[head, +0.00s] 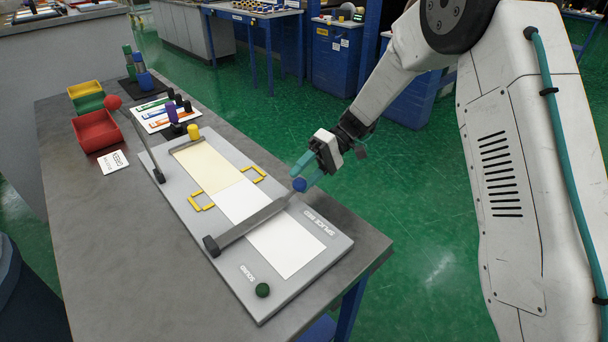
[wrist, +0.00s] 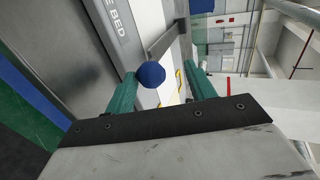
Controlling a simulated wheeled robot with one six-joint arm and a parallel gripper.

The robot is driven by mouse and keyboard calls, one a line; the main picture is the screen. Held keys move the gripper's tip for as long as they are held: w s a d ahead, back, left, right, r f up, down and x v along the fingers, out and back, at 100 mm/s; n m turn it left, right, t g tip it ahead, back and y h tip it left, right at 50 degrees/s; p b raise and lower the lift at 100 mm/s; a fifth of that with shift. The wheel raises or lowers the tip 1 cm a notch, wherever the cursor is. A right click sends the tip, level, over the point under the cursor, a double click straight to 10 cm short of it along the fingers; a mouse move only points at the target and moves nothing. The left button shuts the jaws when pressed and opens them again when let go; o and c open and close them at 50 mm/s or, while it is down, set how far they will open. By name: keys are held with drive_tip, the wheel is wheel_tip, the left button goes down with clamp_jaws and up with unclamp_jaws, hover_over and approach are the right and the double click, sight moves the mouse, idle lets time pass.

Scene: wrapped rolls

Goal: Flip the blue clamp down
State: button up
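The blue clamp is a grey bar (head: 250,224) with a blue ball knob (head: 299,185). It reaches across the splice bed (head: 310,275) from a dark block at the left edge to the right edge. The bar looks low over the white sheet (head: 285,245); I cannot tell if it touches. My gripper (head: 306,174) is at the knob, its teal fingers apart. In the wrist view, the blue knob (wrist: 151,74) sits between the fingers of my gripper (wrist: 164,85), nearer the left finger, with a clear gap to the right one. The bar shows behind it (wrist: 166,40).
A red-knobbed clamp (head: 113,102) leans off the bed's left side. Yellow brackets (head: 202,201) flank the sheets. A green button (head: 262,290) sits at the near end. Bins (head: 97,130) and small cylinders stand farther back on the bench. Open floor lies right of the bench.

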drive_tip(key=shift+r, duration=0.1)
drive_tip(key=v, duration=0.7)
drive_tip(key=shift+w+d, duration=0.25)
drive_tip(key=shift+d, duration=0.05)
drive_tip(key=shift+r, duration=0.1)
